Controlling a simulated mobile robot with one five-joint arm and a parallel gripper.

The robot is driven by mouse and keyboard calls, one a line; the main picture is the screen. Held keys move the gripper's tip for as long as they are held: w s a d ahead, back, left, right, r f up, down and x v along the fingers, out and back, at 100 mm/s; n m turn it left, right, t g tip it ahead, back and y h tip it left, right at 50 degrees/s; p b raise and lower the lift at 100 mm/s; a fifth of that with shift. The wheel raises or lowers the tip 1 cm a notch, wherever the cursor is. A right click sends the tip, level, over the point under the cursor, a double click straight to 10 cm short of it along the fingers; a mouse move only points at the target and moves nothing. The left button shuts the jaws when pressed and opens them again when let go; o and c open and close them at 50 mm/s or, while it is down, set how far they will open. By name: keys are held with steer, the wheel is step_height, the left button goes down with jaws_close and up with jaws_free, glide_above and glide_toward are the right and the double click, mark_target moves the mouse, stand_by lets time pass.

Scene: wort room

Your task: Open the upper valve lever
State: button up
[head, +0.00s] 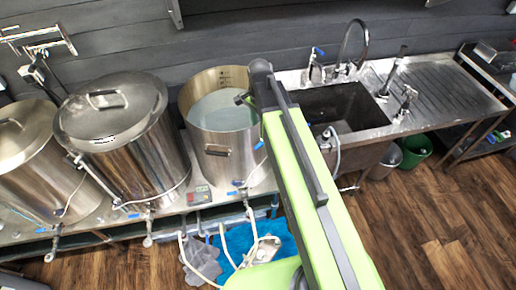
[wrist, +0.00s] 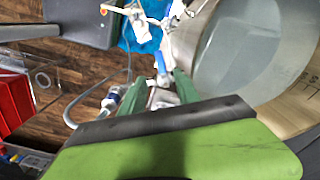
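In the wrist view, my gripper (wrist: 160,78) has its two dark green fingers apart, with a gap between them. A blue lever (wrist: 161,62) shows in line with that gap, just past the fingertips. Metal fittings lie between and below the fingers. I cannot tell whether a finger touches the lever. In the head view, the open steel kettle (head: 222,115) holds pale liquid and has blue-handled valves low on its front. One blue handle (head: 260,145) shows beside my arm, higher than another (head: 238,183). My arm hides my gripper there.
Two lidded kettles (head: 125,135) stand to the left. A sink (head: 345,108) is to the right, with a green bucket (head: 415,150) below. Hoses and a blue cloth (head: 262,240) lie under the kettle bench. In the wrist view, red bins (wrist: 12,100) are at left.

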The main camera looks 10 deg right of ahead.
mark_target(259, 145)
step_height(259, 145, down, 11)
steer(key=b, duration=0.9)
steer(key=shift+r, duration=0.1)
jaws_close()
stand_by(0.5)
